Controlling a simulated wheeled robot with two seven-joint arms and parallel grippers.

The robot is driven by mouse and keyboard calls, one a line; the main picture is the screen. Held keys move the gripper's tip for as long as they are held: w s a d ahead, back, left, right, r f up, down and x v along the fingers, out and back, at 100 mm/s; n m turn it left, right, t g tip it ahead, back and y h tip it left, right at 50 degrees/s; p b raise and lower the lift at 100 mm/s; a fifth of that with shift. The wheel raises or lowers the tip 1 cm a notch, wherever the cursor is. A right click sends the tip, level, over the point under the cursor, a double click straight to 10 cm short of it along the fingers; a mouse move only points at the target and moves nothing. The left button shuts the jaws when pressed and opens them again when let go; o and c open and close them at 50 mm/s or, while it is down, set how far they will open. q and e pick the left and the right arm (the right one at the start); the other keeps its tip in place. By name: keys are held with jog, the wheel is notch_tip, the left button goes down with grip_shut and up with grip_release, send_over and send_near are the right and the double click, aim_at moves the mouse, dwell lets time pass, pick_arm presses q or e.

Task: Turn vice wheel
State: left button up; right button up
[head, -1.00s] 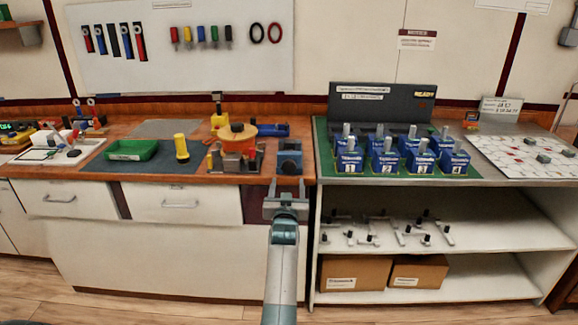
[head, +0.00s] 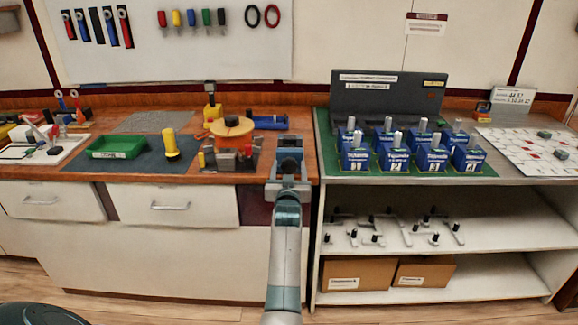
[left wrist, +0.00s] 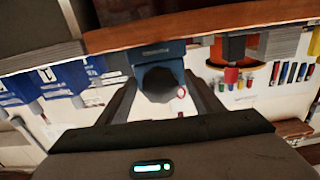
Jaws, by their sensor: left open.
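The blue vice (head: 290,145) is mounted at the front edge of the wooden bench, near its right end. In the left wrist view, which is upside down, the vice body (left wrist: 158,54) shows with its dark lobed wheel (left wrist: 160,84) facing me. My left gripper (head: 288,183) is open just in front of the vice. In the left wrist view its two fingers stand on either side of the wheel, with gaps visible; I see no contact. My right gripper is not in view.
Left of the vice are an orange round reel (head: 231,127), a yellow cylinder (head: 171,145) and a green tray (head: 117,147). To the right, blue numbered breakers (head: 361,158) stand on a green mat above an open shelf (head: 450,204). Floor shows in front.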

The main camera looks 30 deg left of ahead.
pick_arm(q)
jog(key=shift+r, duration=0.1)
jog(key=shift+c, duration=0.7)
jog(key=c, duration=0.9)
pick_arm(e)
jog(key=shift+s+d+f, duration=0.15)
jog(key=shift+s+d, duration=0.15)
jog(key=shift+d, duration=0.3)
pick_arm(q)
jog(key=shift+n, duration=0.3)
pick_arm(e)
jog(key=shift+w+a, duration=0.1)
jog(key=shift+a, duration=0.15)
pick_arm(q)
jog(key=shift+n, duration=0.5)
jog(key=n, duration=0.2)
jog(key=shift+d+n+p, duration=0.1)
jog(key=shift+n+p, duration=0.2)
jog(key=shift+n, duration=0.9)
jog(key=shift+n+p, duration=0.4)
jog(key=shift+n, duration=0.5)
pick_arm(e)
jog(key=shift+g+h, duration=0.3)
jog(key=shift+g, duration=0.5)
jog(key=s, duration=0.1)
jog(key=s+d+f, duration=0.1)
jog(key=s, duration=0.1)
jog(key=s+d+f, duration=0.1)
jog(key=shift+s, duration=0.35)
